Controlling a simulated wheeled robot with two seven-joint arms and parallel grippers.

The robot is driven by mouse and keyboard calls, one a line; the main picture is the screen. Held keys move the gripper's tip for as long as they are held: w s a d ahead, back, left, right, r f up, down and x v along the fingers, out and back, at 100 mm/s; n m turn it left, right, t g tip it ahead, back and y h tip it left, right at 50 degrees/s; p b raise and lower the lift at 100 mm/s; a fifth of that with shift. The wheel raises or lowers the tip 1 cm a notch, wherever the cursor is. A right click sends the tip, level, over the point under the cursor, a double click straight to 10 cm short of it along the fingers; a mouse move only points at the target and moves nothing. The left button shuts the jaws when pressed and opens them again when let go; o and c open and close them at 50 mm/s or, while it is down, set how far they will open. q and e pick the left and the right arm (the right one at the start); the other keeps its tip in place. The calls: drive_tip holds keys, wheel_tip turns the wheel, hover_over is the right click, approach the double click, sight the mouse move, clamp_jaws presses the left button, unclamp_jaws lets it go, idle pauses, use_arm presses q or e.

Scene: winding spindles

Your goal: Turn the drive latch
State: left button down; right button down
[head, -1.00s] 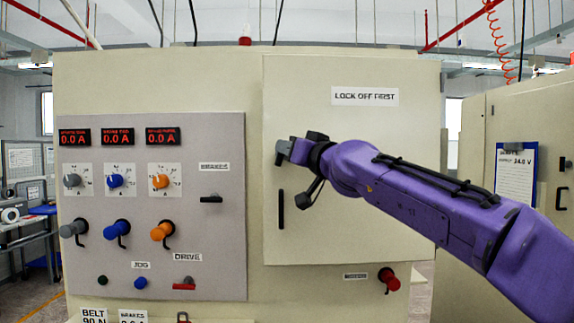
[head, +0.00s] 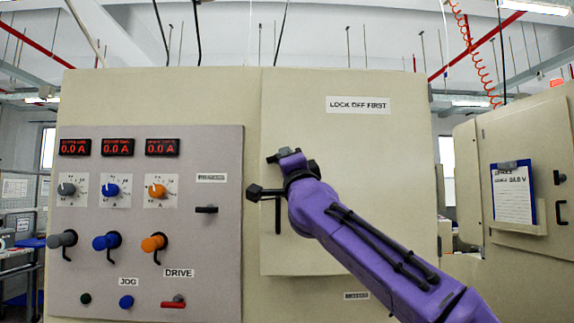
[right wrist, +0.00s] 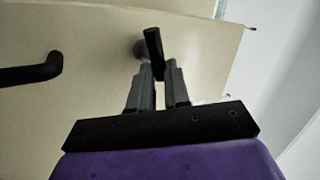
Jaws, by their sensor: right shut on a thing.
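The drive latch shows in the right wrist view as a short black lever (right wrist: 153,42) on a round grey base on the beige cabinet door (head: 385,215). My right gripper (head: 286,156) is at the upper left of this door, above the black door handle (head: 278,214). In the right wrist view my right gripper (right wrist: 159,68) has its two grey fingers close together on the lever. In the head view the gripper and wrist hide most of the latch. My left gripper is not in view.
A "LOCK OFF FIRST" label (head: 358,105) is on the door. Another cabinet with a clipboard (head: 513,193) stands at the right.

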drive_tip(key=shift+a+f+m+t+h+p, duration=0.15)
drive_tip(key=shift+m+t+h+p, duration=0.1)
drive_tip(key=shift+m+h, duration=1.2)
drive_tip(key=shift+f+m+t+h+p, duration=0.2)
drive_tip(key=shift+m+h, duration=0.85)
drive_tip(key=shift+m, duration=1.1)
drive_tip(key=c, duration=1.1)
unclamp_jaws()
drive_tip(key=b+v, duration=0.9)
drive_tip(key=v, duration=0.1)
drive_tip(key=shift+f+b, duration=0.2)
drive_tip(key=shift+b, duration=0.2)
